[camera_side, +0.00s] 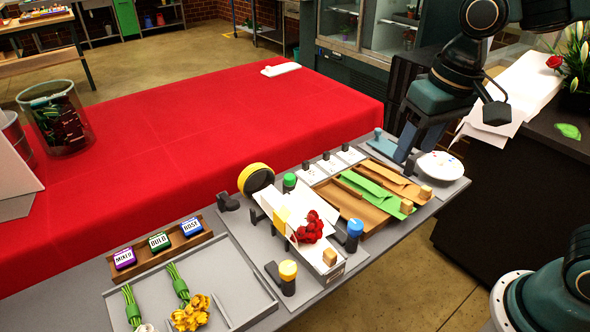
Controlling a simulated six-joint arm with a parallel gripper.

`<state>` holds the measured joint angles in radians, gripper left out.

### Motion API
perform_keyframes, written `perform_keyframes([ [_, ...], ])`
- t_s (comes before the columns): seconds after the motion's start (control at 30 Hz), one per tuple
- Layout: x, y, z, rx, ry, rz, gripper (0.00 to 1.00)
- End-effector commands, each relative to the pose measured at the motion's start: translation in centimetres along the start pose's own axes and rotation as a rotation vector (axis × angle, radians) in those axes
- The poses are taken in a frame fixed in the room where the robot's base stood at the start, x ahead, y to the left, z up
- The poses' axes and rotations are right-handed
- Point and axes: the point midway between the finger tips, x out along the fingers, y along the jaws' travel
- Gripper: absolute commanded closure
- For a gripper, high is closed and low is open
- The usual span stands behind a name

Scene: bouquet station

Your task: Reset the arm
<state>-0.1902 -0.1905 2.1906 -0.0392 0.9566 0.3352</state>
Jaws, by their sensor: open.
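My gripper (425,142) is at the upper right, pointing down above the right end of the grey station. Its jaws are open and I see nothing between them. It is close to a round white dish (440,167) with small coloured dots; I cannot tell whether it touches anything there. A bunch of red roses (311,228) lies on white wrapping paper (282,205) in the middle of the station, apart from my gripper.
Wooden trays (345,203) with green paper (366,187) lie left of my gripper. A grey tray (235,262) at front left holds yellow flowers (190,314). Purple, green and blue labelled blocks (160,242) stand behind it. The red-covered table (210,135) is mostly bare.

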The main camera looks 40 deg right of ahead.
Motion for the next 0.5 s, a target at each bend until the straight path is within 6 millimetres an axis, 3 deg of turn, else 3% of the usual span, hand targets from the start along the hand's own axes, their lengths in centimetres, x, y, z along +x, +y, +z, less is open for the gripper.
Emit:
perform_keyframes([
  [0.2,-2.2,2.5,2.6,-0.033,0.098,-0.006,0.5],
  [0.5,-3.8,5.4,6.5,-0.082,0.224,0.01,0.5],
])
